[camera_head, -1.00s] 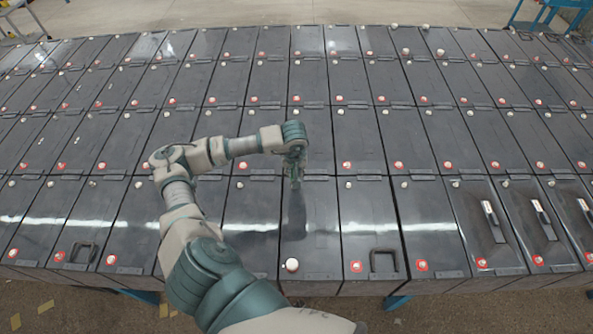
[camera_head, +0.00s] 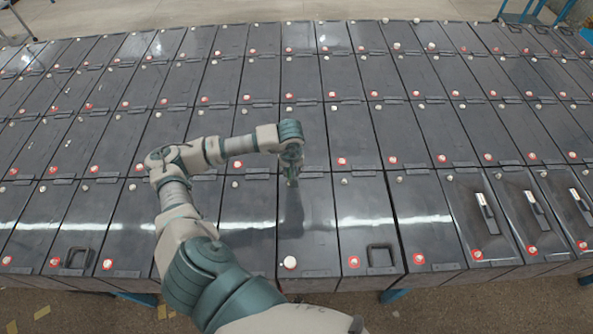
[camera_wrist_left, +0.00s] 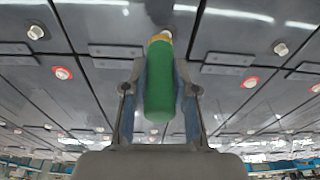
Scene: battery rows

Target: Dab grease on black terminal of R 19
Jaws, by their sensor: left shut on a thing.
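My left gripper (camera_head: 290,172) is shut on a green tube (camera_wrist_left: 160,85) with a yellowish collar and a pale tip. The tube (camera_head: 291,181) hangs tip down above the far end of a dark front-row battery (camera_head: 308,240). Whether the tip touches anything is not clear. Plain pale terminals (camera_wrist_left: 36,32) and red-ringed terminals (camera_wrist_left: 62,73) show on the batteries around the tube. No R 19 label is readable, so I cannot tell which black terminal is meant. My right gripper is not in view.
Closely packed battery rows fill the bench. Carrying handles (camera_head: 381,257) stand up on some front-row batteries, and several at the right have silver-topped parts (camera_head: 485,205). Blue frames stand at the far right. The space above the batteries is mostly clear.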

